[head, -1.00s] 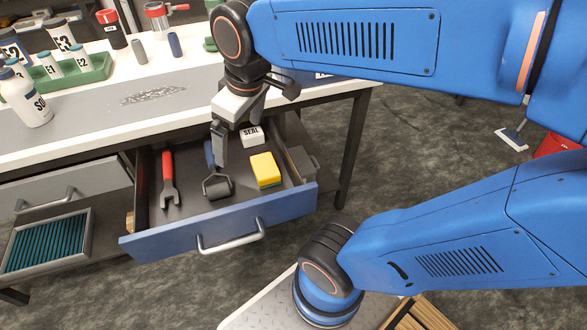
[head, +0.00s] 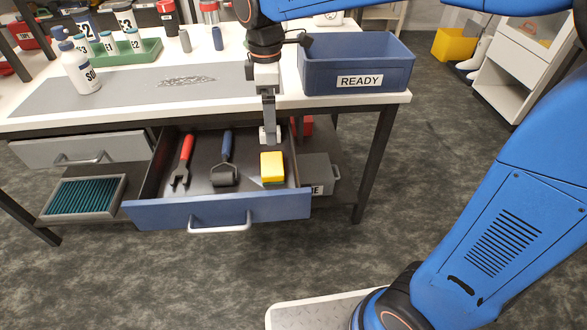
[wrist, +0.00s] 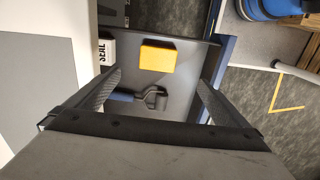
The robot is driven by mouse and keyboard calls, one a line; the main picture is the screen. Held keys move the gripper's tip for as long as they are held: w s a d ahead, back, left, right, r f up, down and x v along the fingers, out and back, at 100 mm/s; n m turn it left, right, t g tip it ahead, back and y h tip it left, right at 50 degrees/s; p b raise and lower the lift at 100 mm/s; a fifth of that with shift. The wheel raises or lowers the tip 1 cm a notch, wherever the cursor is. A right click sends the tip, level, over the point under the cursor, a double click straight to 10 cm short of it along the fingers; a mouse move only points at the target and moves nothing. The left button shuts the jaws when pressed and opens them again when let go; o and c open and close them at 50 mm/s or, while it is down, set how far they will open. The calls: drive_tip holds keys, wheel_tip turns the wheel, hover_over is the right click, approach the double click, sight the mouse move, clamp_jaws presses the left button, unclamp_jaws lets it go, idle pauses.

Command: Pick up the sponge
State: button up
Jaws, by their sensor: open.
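The yellow sponge (head: 272,167) lies in the right part of the open blue-fronted drawer (head: 217,211). In the wrist view the sponge (wrist: 157,58) lies ahead of my gripper (wrist: 155,85), roughly midway between the lines of its two fingers and apart from them. In the head view my gripper (head: 269,135) hangs over the back of the drawer, just behind and above the sponge. The gripper is open and empty.
The drawer also holds a red-handled tool (head: 183,162), a blue-handled roller (head: 225,162) and, in the wrist view, a white SEAL box (wrist: 107,51). A blue READY bin (head: 358,68) stands on the bench's right end, close to my arm.

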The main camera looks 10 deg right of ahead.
hover_over(272, 163)
drive_tip(key=f, duration=1.1)
drive_tip(key=shift+s+d+f, duration=0.15)
drive_tip(key=shift+s+d, duration=0.1)
drive_tip(key=shift+w+a+f, duration=0.15)
drive_tip(key=shift+f, duration=1.4)
drive_tip(key=shift+w+a+f, duration=0.1)
drive_tip(key=shift+a+f, duration=0.05)
drive_tip(key=shift+f, duration=1.4)
drive_tip(key=c, duration=1.1)
